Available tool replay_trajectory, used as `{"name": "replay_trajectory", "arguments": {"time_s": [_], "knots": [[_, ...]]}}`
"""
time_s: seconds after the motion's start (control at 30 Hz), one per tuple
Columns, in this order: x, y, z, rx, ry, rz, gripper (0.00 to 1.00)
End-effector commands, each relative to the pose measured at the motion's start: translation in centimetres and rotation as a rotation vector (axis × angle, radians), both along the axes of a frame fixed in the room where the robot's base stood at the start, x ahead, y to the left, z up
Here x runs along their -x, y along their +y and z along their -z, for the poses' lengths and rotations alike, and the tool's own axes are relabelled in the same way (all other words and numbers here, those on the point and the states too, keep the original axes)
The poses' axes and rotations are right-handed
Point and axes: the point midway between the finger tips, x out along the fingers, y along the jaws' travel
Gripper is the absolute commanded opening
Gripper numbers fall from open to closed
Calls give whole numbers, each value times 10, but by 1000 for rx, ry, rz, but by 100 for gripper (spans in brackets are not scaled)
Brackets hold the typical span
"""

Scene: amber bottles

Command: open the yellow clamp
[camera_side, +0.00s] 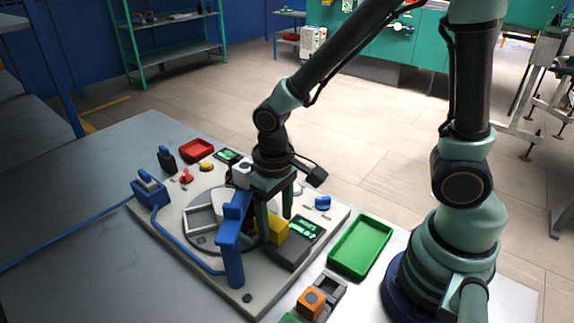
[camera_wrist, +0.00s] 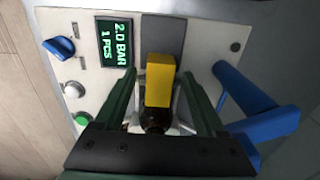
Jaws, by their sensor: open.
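The yellow clamp (camera_side: 277,231) is a yellow block beside the dark display unit on the fixture board. It also shows in the wrist view (camera_wrist: 160,80), upright in the picture between my fingers. My gripper (camera_side: 275,217) points down over the board with its green fingers apart. In the wrist view my gripper (camera_wrist: 158,78) has one finger on each side of the clamp, with gaps between. A dark amber bottle (camera_wrist: 155,121) shows just below the clamp in the wrist view, partly covered by my gripper. In the side view the blue post and my fingers hide most of this spot.
A blue post with an arm (camera_side: 233,240) stands close to my gripper; it also shows in the wrist view (camera_wrist: 258,108). A blue knob (camera_side: 322,203) and a lit display (camera_wrist: 114,42) are nearby.

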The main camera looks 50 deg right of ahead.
Motion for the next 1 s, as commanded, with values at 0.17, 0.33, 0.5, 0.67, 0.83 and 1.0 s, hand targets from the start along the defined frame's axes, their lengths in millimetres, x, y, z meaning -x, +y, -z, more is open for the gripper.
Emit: {"name": "replay_trajectory", "arguments": {"time_s": [0.17, 0.33, 0.5, 0.67, 0.83, 1.0], "knots": [[0, 0, 13, 0, 0, 0, 72], [0, 0, 15, 0, -1, 0, 72], [0, 0, 15, 0, -1, 0, 72], [0, 0, 15, 0, -1, 0, 11], [0, 0, 15, 0, -1, 0, 0], [0, 0, 15, 0, -1, 0, 0]]}}
